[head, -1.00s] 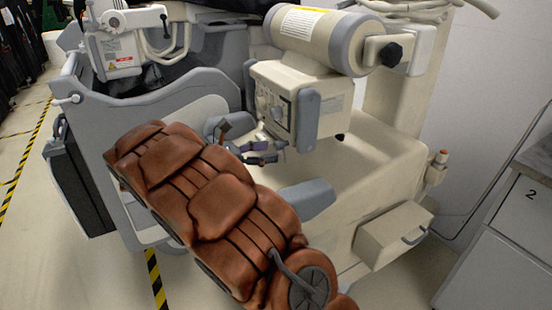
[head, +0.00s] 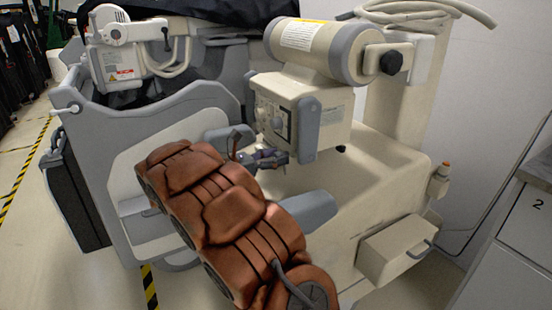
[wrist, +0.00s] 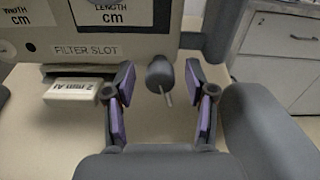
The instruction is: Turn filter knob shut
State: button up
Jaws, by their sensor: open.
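In the wrist view the filter knob is a dark grey rounded knob (wrist: 159,72) with a thin light pin pointing down. It sits to the right of a panel labelled FILTER SLOT (wrist: 86,50). A pale filter tab marked "2 mm Al" (wrist: 72,91) sticks out under that panel. My gripper (wrist: 160,95) is open, with one purple-padded finger on each side of the knob in the picture. I see gaps on both sides and no contact. In the head view my gripper (head: 262,158) is by the lower left of the cream box (head: 328,118); the knob cannot be made out there.
A cream cylinder (head: 315,48) is above the box. The cream cart base (head: 375,190) spreads below and right, with a small drawer box (head: 395,247). A cabinet (head: 510,245) stands at the right. Floor is open at the left.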

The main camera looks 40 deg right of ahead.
jog(key=shift+d, duration=0.15)
jog(key=shift+c, duration=0.2)
grip_shut()
